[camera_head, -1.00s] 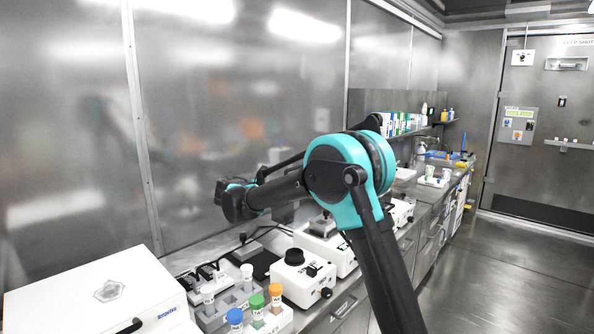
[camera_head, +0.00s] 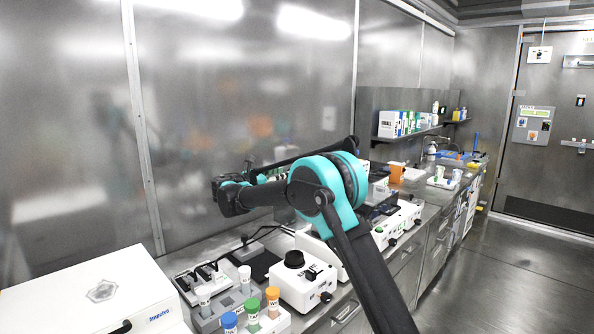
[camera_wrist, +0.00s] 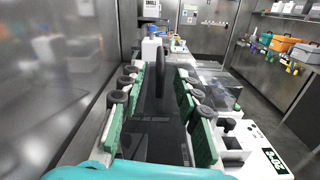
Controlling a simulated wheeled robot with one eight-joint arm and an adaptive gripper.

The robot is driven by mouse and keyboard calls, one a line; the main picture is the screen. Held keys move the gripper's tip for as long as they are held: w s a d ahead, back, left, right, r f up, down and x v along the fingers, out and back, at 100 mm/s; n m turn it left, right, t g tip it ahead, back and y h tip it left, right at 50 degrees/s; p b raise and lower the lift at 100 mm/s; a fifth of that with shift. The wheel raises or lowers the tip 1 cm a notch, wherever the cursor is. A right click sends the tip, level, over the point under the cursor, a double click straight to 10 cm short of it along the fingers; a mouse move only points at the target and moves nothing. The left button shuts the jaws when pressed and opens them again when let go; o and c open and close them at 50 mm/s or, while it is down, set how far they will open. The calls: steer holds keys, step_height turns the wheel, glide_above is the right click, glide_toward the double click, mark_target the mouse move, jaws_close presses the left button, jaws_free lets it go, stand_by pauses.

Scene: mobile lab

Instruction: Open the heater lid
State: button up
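My gripper (camera_wrist: 160,82) is in the wrist view, its two green-padded fingers standing well apart. A dark, glossy panel (camera_wrist: 155,135) shows between and below the fingers, and an upright black bar (camera_wrist: 160,65) stands between their tips. I see no contact with either finger. A white device with a green display (camera_wrist: 275,160) is at the lower right. I cannot tell for certain which of these belongs to the heater or its lid. In the head view my arm's elbow hides the gripper and part of the bench devices behind it.
A white box (camera_head: 85,295) and a rack with coloured-capped tubes (camera_head: 255,322) stand at the near left of the bench. A white device with a black knob (camera_head: 302,285) is beside them. A steel wall (camera_head: 240,100) runs behind. The floor (camera_head: 500,280) at right is clear.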

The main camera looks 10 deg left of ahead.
steer(key=x, duration=0.8)
steer(key=shift+w+d, duration=0.2)
steer(key=shift+w, duration=0.05)
steer(key=shift+c, duration=0.2)
jaws_close()
